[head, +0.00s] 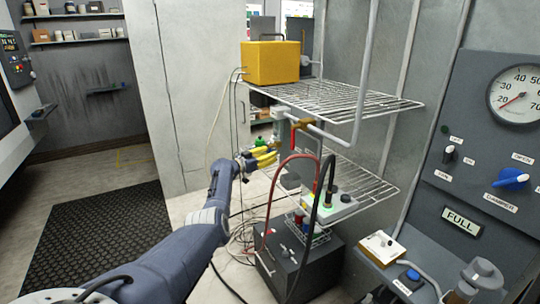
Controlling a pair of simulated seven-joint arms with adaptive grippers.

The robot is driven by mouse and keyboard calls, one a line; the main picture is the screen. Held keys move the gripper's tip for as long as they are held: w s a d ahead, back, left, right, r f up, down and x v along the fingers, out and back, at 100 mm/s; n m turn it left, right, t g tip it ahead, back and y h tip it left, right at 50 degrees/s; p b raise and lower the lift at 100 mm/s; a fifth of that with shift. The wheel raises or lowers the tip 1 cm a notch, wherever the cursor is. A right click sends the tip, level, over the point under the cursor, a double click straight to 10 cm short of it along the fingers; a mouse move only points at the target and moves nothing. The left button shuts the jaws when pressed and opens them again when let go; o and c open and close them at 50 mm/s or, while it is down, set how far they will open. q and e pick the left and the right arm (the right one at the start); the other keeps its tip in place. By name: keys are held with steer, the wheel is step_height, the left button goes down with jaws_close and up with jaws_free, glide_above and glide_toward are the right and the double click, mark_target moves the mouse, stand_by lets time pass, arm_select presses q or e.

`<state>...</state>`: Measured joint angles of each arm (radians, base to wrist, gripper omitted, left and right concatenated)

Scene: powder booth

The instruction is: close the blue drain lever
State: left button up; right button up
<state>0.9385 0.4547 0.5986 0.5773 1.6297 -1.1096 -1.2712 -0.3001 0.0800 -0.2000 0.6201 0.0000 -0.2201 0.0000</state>
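A blue turn handle (511,179) with a pale side sits on the grey control panel at the right. I cannot tell whether this is the drain lever, and I see no other clear blue lever. My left arm reaches in from the bottom left. My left gripper (262,158) is at the middle, by yellow finger-like shapes in front of the wire rack and far from the blue handle. Its fingertips are too small to tell open from shut. My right gripper is not in view.
A wire rack (345,100) carries a yellow box (271,62). A valve with a red lever (300,123) hangs below it. A dark box (300,268) with hoses and loose cables stands beneath. The panel has a gauge (516,95). A black mat (95,235) lies left.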

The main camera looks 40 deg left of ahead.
arm_select(q)
steer(key=shift+w+d, duration=0.15)
steer(key=shift+w, duration=0.2)
stand_by(0.3)
jaws_close()
